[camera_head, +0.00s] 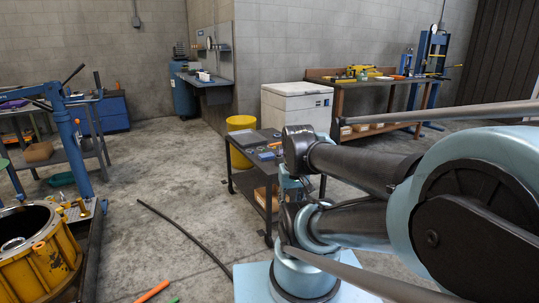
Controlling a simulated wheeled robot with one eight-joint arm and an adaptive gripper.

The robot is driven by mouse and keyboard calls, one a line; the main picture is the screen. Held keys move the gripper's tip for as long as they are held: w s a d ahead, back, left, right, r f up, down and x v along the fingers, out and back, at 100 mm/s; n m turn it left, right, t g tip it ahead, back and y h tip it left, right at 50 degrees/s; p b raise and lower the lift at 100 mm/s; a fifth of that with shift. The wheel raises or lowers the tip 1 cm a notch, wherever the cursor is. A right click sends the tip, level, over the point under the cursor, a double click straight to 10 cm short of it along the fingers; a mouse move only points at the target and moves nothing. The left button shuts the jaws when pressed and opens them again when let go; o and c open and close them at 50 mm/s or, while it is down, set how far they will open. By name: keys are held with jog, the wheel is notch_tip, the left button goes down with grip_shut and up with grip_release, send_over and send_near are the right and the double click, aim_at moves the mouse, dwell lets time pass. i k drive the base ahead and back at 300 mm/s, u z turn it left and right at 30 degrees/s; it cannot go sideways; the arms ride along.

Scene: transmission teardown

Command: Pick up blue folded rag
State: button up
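I cannot make out a blue folded rag for certain. A small bluish patch shows among small items on the dark top of a cart (250,139) in the middle of the view, too small to identify. My own arm fills the right side, with light blue and black links, and covers the right part of the cart. I cannot make out my gripper or its fingertips in this view.
A yellow bin (240,124) and a white chest (297,107) stand behind the cart. A workbench (385,90) is at the back right. A yellow housing (45,262) and blue hoist (70,140) are at left. A dark hose (185,232) lies on the open floor.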

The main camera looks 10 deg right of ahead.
aim_at(265, 157)
jog(key=z, duration=0.25)
jog(key=i, duration=1.55)
jog(key=z, duration=0.25)
